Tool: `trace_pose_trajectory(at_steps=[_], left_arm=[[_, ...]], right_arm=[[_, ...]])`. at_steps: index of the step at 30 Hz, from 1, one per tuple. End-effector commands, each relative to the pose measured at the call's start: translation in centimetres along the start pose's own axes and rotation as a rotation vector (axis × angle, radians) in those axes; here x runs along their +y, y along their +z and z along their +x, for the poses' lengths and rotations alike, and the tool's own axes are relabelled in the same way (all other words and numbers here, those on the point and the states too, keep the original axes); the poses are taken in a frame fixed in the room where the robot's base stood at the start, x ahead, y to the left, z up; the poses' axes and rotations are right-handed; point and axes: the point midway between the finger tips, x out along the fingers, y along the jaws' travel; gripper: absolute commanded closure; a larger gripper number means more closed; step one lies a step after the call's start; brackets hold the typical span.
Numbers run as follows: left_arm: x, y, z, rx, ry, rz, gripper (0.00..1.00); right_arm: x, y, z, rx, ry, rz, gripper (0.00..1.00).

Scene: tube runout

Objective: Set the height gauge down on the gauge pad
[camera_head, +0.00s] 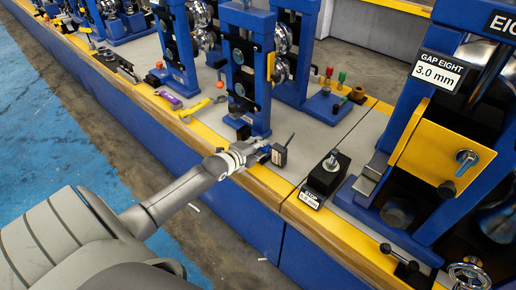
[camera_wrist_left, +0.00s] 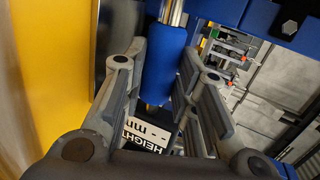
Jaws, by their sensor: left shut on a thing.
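The height gauge is a small dark block (camera_head: 279,155) with a thin rod, in the middle of the head view at the bench's front. My left gripper (camera_head: 264,152) is shut on it. In the left wrist view the gauge's blue sleeve (camera_wrist_left: 160,72) with a steel rod stands between the fingers (camera_wrist_left: 165,90), and its "HEIGHT -- mm" label shows below. The gauge is slightly tilted in the head view. I cannot tell whether its base touches the bench. I cannot make out a distinct gauge pad. My right gripper is not in view.
A black stop block (camera_head: 324,174) with a bolt stands right of the gauge. A blue roll stand (camera_head: 246,70) rises behind it. The "GAP EIGHT 3.0 mm" stand (camera_head: 440,140) is at the right. A yellow strip (camera_head: 268,183) runs along the bench front. Bare grey bench (camera_head: 300,125) lies behind the gauge.

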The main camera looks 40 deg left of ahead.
Motion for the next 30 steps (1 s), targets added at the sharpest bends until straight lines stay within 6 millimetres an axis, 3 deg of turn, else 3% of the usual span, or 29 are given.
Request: trace_pose_trajectory(at_steps=[1,12,20,30], left_arm=[[-1.5,0.1,-0.3,0.000,-0.015,0.006,1.00],[-6.0,-0.1,-2.5,0.002,-0.012,0.006,1.00],[-4.4,-2.9,-5.5,0.004,-0.010,0.004,1.00],[-1.5,-8.4,-11.9,0.002,-0.009,0.001,1.00]], right_arm=[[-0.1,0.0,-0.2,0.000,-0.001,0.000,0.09],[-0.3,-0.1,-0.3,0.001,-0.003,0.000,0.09],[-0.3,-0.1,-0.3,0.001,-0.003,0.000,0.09],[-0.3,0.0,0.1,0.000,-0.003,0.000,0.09]])
